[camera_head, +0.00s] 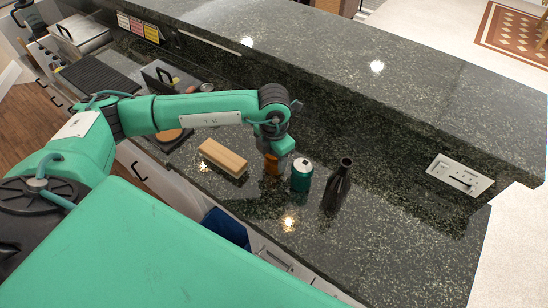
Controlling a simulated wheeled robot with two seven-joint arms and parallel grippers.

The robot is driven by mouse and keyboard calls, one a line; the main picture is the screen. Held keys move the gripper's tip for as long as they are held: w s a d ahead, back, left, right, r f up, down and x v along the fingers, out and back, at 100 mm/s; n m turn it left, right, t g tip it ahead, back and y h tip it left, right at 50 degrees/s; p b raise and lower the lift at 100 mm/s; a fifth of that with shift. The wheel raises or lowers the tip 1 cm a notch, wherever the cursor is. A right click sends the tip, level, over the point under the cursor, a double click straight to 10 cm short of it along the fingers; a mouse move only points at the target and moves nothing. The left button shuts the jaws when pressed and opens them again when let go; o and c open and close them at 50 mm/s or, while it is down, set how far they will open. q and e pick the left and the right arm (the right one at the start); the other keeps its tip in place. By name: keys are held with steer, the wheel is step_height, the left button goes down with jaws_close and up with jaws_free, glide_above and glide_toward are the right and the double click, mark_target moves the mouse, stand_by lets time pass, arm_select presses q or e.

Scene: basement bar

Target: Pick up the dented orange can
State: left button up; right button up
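The orange can (271,165) stands on the lower dark granite counter (390,245), between a wooden block and a teal can. My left arm comes in from the left, and its gripper (273,154) is right over the orange can, pointing down. The gripper and wrist cover the can's top, so its dent cannot be made out. The fingers are too small and hidden to show whether they are open or touching the can. My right gripper does not show.
A teal can (301,175) stands close to the right of the orange can, with a dark bottle (337,184) beyond it. A wooden block (223,158) lies to the left. The raised bar ledge (400,80) runs behind. The counter right of the bottle is clear.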

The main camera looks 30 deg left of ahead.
arm_select(q)
steer(key=c, duration=0.4)
steer(key=shift+o, duration=0.2)
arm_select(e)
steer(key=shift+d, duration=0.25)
arm_select(q)
steer(key=shift+r, duration=0.1)
